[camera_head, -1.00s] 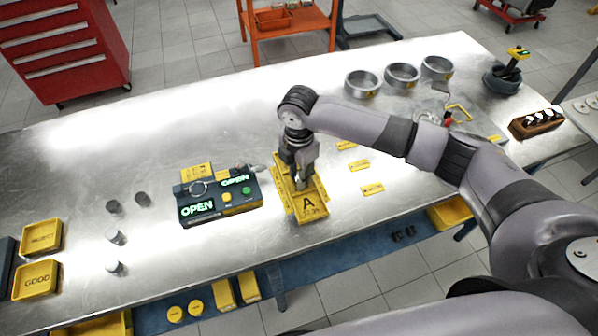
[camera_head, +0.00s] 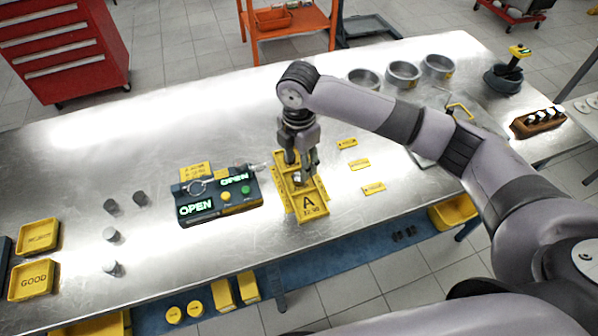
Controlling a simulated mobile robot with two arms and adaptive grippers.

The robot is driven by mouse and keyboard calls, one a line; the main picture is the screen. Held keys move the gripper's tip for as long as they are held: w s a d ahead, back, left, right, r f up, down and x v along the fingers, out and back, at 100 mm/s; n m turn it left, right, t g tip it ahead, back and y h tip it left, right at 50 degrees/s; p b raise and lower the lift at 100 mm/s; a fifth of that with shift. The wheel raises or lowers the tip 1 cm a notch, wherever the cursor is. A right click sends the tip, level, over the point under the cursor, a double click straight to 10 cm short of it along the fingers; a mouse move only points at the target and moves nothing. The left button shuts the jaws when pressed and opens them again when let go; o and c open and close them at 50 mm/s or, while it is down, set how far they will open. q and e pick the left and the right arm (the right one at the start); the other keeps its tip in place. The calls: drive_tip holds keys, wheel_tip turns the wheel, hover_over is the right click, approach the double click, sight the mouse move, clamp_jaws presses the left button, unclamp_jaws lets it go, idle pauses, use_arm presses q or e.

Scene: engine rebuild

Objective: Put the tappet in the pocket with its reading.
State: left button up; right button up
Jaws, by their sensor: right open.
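My right gripper (camera_head: 303,163) points down over the yellow pocket tray marked A (camera_head: 311,211), with its fingers apart. A small pale thing, perhaps the tappet (camera_head: 297,179), shows at the tray between or just below the fingertips. The fingers partly hide it, so I cannot tell exactly how it sits. The dark gauge box (camera_head: 224,208) stands left of the tray, with green displays reading OPEN. Several grey tappets, one of them at the front (camera_head: 113,268), stand on the table at the left. My left gripper is not in view.
Yellow trays marked GOOD (camera_head: 33,281) and REJECT (camera_head: 38,236) lie at the far left. Small yellow labels (camera_head: 359,164) lie right of the pocket tray. Metal rings (camera_head: 403,73) stand at the back. The table's middle left (camera_head: 100,160) is clear.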

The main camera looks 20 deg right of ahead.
wheel_tip(320, 180, up, 8)
drive_tip(key=b, duration=0.1)
drive_tip(key=shift+f, duration=0.2)
idle(0.4)
